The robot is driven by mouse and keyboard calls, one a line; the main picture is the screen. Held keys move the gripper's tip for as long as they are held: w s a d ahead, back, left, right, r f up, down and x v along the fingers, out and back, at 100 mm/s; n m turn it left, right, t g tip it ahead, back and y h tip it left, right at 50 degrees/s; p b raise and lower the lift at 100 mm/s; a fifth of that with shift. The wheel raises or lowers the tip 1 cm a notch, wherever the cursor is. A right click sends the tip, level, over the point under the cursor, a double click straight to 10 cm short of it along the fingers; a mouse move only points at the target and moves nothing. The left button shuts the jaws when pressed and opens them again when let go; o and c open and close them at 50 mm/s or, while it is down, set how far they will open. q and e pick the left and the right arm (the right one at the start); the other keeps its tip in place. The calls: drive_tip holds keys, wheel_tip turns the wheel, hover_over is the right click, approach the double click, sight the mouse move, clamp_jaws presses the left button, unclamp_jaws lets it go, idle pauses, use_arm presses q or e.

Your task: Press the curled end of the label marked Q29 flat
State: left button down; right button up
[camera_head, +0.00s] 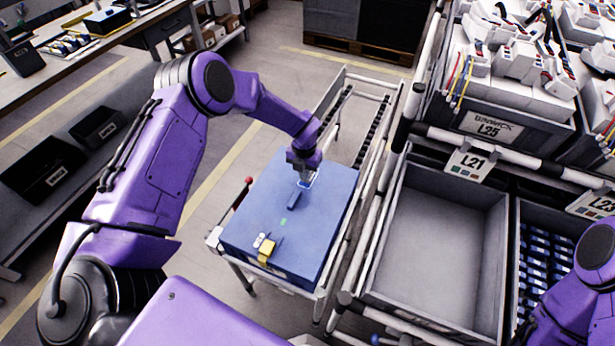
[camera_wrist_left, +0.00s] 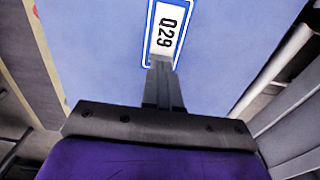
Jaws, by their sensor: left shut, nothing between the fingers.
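The label marked Q29 (camera_wrist_left: 168,32) is white with a blue border and lies on a blue surface in the left wrist view. My left gripper (camera_wrist_left: 161,66) is shut and empty. Its fingertips overlap the label's lower end in that view, hiding part of it; I cannot tell if they touch it or whether that end is curled. In the head view, my left gripper (camera_head: 304,181) points down over the far part of the blue-topped box (camera_head: 325,215), with a small bit of the label beside the tips. My right gripper is out of view.
A yellow block (camera_head: 266,252) and a small white item (camera_head: 260,240) are at the box's near edge, and a green mark (camera_head: 284,221) is mid-top. The box sits on a metal cart. An empty grey bin (camera_head: 435,250) and a bin labelled L25 (camera_head: 500,125) stand to the right.

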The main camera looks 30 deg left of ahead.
use_arm(q)
drive_tip(key=shift+f+b, duration=0.3)
drive_tip(key=shift+b, duration=0.05)
idle(0.8)
drive_tip(key=shift+f, duration=0.1)
idle(0.4)
drive_tip(key=shift+r+p, duration=0.45)
drive_tip(key=shift+r, duration=0.4)
drive_tip(key=s+r+p, duration=0.3)
drive_tip(key=r+p, duration=0.3)
drive_tip(key=shift+s+r, duration=0.3)
drive_tip(key=shift+r, duration=0.1)
drive_tip(key=shift+d, duration=0.1)
